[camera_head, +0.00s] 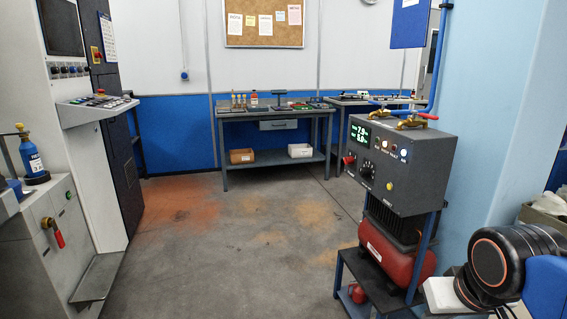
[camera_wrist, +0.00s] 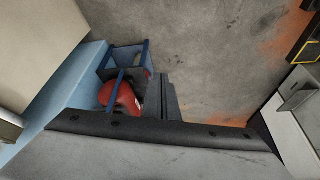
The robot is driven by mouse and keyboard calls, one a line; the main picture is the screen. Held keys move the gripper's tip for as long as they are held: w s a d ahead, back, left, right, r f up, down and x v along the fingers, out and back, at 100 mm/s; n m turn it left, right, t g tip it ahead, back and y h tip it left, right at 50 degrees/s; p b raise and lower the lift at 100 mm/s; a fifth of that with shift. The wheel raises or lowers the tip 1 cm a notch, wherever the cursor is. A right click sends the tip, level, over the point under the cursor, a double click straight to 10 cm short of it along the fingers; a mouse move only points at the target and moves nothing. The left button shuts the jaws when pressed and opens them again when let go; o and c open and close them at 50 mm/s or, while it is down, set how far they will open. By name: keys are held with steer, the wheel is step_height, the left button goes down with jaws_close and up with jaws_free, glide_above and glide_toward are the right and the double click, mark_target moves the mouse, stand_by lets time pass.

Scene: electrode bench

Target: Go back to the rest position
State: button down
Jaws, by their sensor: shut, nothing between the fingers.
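My arm (camera_head: 504,262) shows at the lower right of the head view as a black rounded joint with an orange ring and a blue section beside it. My gripper's fingers do not show in the head view. In the wrist view I cannot make out any fingertips either. The wrist camera looks down at the floor and the compressor stand. Nothing held shows in either view.
The dark grey control box (camera_head: 403,166) stands close to my arm, above a red tank (camera_head: 391,250), which also shows in the wrist view (camera_wrist: 121,98). A pale blue wall (camera_head: 500,110) rises behind. The white machine (camera_head: 72,240) is at left. Floor (camera_head: 240,260) between is clear, with a workbench (camera_head: 270,112) beyond.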

steer(key=shift+s+f+n, duration=0.3)
steer(key=shift+s+f, duration=0.4)
steer(key=shift+f, duration=0.2)
steer(key=shift+a+r, duration=0.1)
stand_by(0.3)
